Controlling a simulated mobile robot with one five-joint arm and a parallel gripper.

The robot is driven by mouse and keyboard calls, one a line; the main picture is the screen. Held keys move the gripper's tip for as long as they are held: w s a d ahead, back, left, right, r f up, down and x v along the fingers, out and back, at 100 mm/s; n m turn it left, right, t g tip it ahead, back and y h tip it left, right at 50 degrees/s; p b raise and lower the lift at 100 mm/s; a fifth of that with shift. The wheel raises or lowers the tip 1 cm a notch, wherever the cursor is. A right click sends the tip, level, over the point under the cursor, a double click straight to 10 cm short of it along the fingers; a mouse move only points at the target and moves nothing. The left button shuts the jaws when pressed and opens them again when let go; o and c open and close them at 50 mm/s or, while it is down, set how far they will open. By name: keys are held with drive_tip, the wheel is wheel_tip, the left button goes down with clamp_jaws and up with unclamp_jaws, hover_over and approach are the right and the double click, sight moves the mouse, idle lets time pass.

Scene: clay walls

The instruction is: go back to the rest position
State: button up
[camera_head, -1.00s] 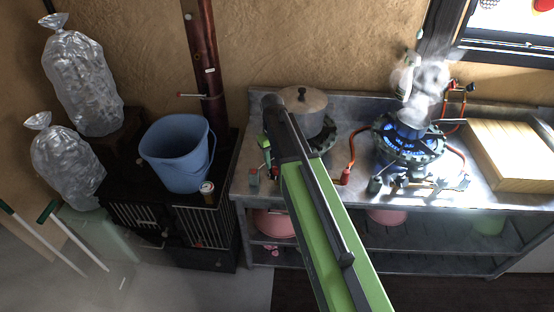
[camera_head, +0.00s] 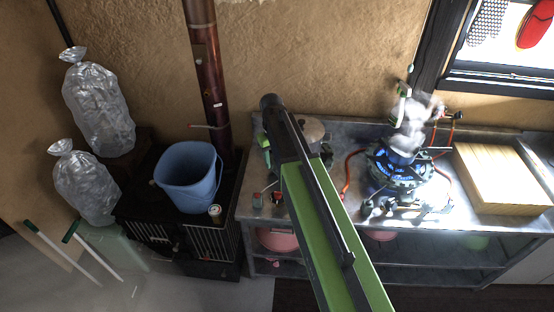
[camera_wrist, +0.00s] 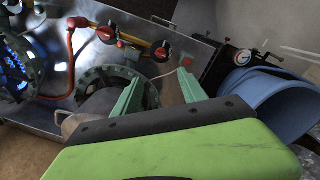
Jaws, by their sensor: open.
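My gripper shows in the wrist view (camera_wrist: 158,88) with its two pale green fingers spread apart and nothing between them. In the head view my green and black arm reaches up across the middle, over the metal counter (camera_head: 345,215); the gripper's far end is mostly hidden behind the wrist. A lidded metal pot (camera_head: 313,130) stands on the counter, partly hidden by my arm. In the wrist view a dark green burner ring (camera_wrist: 150,55) lies beyond the fingers, and a blue bucket (camera_wrist: 270,95) is at the right.
A burner with blue flame (camera_head: 398,170) steams on the counter, with a wooden box (camera_head: 500,178) at its right. Bulging clear bags (camera_head: 98,105) stand at the left.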

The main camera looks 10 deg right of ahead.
drive_tip(key=s+f+m+b, duration=0.1)
drive_tip(key=s+f+b, duration=0.1)
drive_tip(key=s, duration=0.4)
drive_tip(key=s+f+m+b, duration=0.2)
drive_tip(key=s+f+b, duration=0.1)
drive_tip(key=s, duration=0.4)
drive_tip(key=shift+s+f+y+b, duration=0.2)
drive_tip(key=shift+f+y+b, duration=0.15)
drive_tip(key=shift+f, duration=0.15)
drive_tip(key=shift+d, duration=0.15)
drive_tip(key=shift+s, duration=0.9)
drive_tip(key=shift+w, duration=0.1)
drive_tip(key=shift+c, duration=0.3)
